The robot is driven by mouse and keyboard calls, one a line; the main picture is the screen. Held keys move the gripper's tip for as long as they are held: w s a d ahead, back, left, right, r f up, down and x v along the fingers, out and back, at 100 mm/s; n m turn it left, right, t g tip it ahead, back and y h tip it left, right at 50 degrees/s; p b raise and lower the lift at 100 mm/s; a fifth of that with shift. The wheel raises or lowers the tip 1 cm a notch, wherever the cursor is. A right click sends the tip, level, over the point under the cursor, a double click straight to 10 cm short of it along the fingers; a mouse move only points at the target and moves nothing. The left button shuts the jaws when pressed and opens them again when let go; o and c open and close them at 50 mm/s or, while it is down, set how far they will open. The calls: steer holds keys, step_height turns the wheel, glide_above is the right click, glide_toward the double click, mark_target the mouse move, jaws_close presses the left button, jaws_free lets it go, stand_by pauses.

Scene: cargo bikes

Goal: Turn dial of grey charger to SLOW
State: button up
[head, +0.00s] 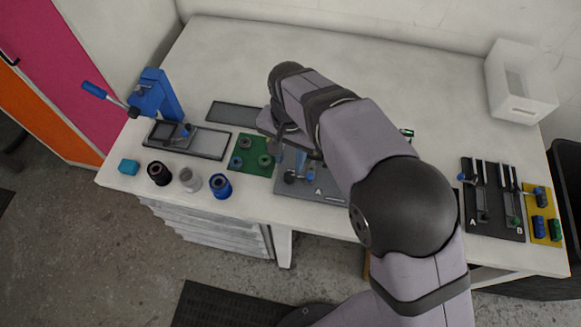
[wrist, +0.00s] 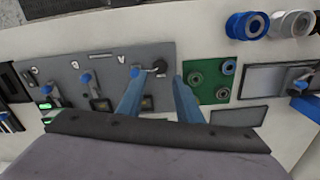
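A grey panel (wrist: 105,65) lies on the table in the wrist view, with several blue-tipped fittings and small green-lit displays. It is the only thing I can match to the grey charger. A black round knob (wrist: 159,66) sits at its right end, beside a blue-tipped fitting (wrist: 136,71). My gripper (wrist: 158,80) is open, its two blue fingers apart, with the knob just beyond and between the tips in the picture. Contact cannot be told. In the head view my arm covers much of the grey panel (head: 325,194). SLOW and other dial lettering is too small to read.
A green board (head: 252,157) with several round pieces lies left of the panel. Blue, white and black spools (head: 190,180) stand near the front edge. A blue press (head: 153,94) and a grey tray (head: 205,143) are left; a white bin (head: 520,85) is right. The table's back is clear.

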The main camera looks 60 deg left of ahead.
mark_target(290, 175)
steer(key=shift+f+p, duration=1.15)
steer(key=shift+f, duration=2.5)
steer(key=c, duration=0.8)
